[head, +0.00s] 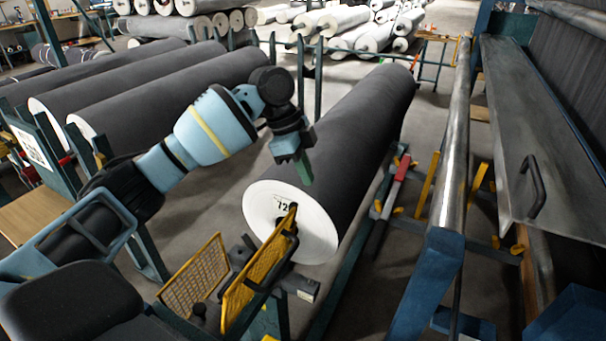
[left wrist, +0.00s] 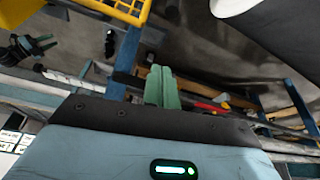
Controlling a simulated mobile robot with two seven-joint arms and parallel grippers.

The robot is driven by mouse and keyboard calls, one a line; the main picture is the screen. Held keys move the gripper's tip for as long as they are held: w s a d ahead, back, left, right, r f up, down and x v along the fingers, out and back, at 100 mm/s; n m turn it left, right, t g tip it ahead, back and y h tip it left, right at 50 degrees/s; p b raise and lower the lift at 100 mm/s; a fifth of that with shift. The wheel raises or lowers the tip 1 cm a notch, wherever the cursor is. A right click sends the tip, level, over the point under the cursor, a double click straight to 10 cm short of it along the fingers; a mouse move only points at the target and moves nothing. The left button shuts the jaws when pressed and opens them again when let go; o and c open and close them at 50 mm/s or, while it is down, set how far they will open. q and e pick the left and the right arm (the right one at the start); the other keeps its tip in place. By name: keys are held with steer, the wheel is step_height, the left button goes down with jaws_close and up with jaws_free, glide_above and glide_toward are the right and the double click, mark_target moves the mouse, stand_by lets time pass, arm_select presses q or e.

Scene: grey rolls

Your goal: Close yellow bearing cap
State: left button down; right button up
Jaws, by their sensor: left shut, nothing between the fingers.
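My left gripper (head: 304,168) is shut and empty, above the near end of a dark roll with a white face (head: 290,228). Its green fingers lie together in the left wrist view (left wrist: 161,88). A yellow mesh panel (head: 258,265) stands tilted in front of that face, below my left gripper and apart from it. A second yellow mesh panel (head: 196,277) stands to its left. I cannot tell which yellow part is the bearing cap. A yellow frame also shows at the top of the left wrist view (left wrist: 128,8). My right gripper is not seen.
A long metal bar (head: 455,150) and a grey panel with a black handle (head: 545,140) run along the right. A red-handled tool (head: 397,180) lies by the blue rail. More dark rolls (head: 170,95) lie at the left. Grey floor shows between the roll rows.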

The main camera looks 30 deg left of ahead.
arm_select(q)
step_height(320, 180, down, 8)
steer(key=a, duration=0.1)
steer(key=shift+r, duration=0.15)
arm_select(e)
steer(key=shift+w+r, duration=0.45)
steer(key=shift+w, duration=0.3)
arm_select(q)
steer(key=shift+a, duration=0.1)
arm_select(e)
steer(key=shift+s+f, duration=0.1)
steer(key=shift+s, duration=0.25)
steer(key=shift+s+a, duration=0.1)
